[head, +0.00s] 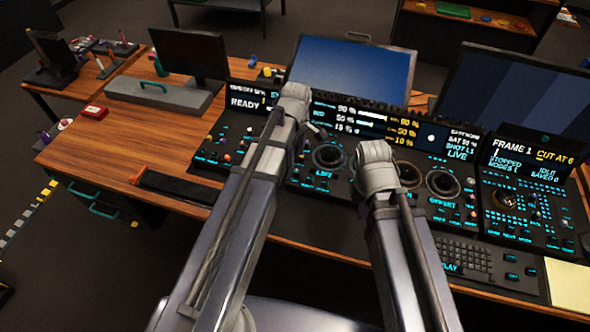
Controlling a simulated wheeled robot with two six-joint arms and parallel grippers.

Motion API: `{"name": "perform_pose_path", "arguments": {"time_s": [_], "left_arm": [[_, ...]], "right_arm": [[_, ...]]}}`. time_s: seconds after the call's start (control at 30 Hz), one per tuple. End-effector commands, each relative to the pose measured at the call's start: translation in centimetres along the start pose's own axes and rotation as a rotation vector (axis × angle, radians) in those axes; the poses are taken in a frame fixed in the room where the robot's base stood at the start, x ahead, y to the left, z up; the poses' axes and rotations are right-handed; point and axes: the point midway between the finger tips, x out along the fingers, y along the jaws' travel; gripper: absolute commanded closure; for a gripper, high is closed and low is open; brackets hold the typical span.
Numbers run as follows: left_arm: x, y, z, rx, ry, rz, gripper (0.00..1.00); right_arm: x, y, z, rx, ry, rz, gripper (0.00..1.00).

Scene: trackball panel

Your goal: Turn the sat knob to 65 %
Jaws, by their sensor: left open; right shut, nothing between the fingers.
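The black control panel (335,195) lies on the wooden desk, with lit cyan labels, small knobs and several dark trackball rings. A display strip (350,122) along its back shows percent readings. Small text near its right end seems to read SAT, with a value too small to read surely. I cannot tell which knob is the sat knob. My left arm reaches over the panel's left part and my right arm over its middle. Both grippers are hidden beyond my arm links, and the links cover parts of the panel.
Monitors stand behind the panel, including a blue one (355,70) and a striped one (517,95). A keyboard (463,258) and a yellow pad (568,287) lie at the right front.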

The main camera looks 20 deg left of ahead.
Motion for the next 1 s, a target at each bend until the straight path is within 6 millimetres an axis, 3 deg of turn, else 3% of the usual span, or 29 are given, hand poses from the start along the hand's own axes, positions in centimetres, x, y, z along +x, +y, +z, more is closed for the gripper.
{"name": "perform_pose_path", "arguments": {"time_s": [0.5, 0.93, 1.0], "left_arm": [[6.4, 0.0, 0.0, 0.002, 0.0, 0.0, 0.42], [7.0, 0.0, 0.0, 0.002, 0.0, 0.0, 0.42], [7.0, 0.0, 0.0, 0.002, 0.0, 0.0, 0.49]], "right_arm": [[6.3, -0.6, -0.4, 0.0, 0.0, 0.0, 1.0], [7.0, -0.7, -0.4, 0.0, 0.0, 0.0, 1.0], [7.0, -0.7, -0.4, 0.0, 0.0, 0.0, 1.0]]}}
